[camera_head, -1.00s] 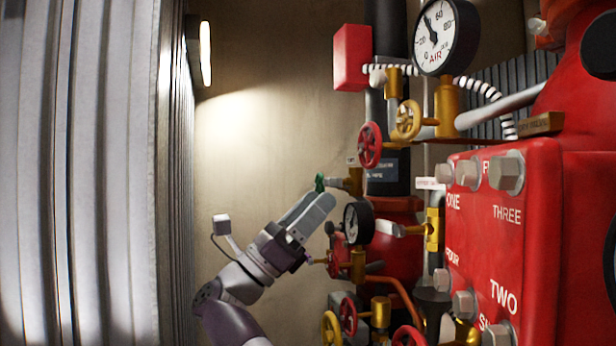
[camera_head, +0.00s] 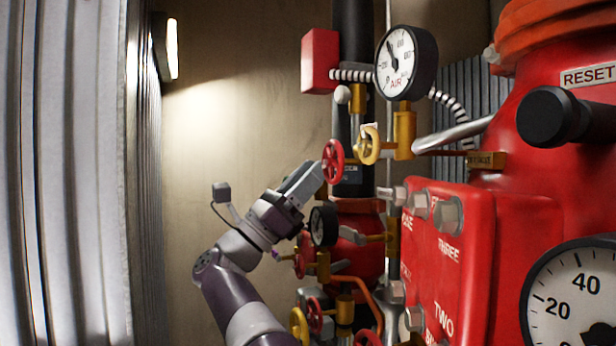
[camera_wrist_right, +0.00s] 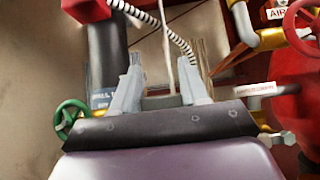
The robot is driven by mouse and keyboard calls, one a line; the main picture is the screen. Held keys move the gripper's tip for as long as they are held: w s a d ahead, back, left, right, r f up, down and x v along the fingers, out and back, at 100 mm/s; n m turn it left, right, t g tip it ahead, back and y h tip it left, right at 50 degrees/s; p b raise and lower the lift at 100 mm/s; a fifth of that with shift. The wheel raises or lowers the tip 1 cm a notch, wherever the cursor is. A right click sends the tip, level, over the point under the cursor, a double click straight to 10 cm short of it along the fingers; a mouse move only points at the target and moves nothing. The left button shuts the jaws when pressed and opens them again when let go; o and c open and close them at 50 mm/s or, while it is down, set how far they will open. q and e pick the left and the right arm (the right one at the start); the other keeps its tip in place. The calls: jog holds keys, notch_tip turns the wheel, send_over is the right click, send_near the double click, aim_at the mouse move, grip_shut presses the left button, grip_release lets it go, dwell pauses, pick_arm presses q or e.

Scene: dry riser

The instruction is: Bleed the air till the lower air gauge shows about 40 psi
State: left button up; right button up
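The AIR gauge (camera_head: 406,62) stands high, its needle pointing up and slightly left. A smaller gauge (camera_head: 323,226) sits lower, its face too small to read. A large gauge (camera_head: 570,305) at lower right shows 20 and 40; the frame cuts it off and no label shows.
A yellow handwheel (camera_head: 369,145) and brass fittings (camera_head: 404,130) are under the AIR gauge. A red box (camera_head: 320,61) is above. A red bolted cover (camera_head: 450,270) fills the right middle. Corrugated metal (camera_head: 70,170) stands at left. More handwheels (camera_head: 299,325) are below.

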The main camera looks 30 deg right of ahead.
aim_at(323, 222)
jog(key=shift+f, duration=0.1)
jog(key=m+g+y+p, duration=0.1)
jog(key=m+g+y, duration=0.1)
jog(key=m+g, duration=0.1)
jog(key=f+m+g+y+p, duration=0.1)
jog(key=m+g+y+p, duration=0.1)
jog(key=m, duration=0.4)
jog(key=f+m+g+y+p, duration=0.1)
jog(key=m+g+y+p, duration=0.1)
jog(key=m+g+y, duration=0.1)
jog(key=shift+s+m+g, duration=0.25)
jog(key=shift+m+g, duration=0.45)
jog(key=shift+g, duration=0.3)
jog(key=o, duration=1)
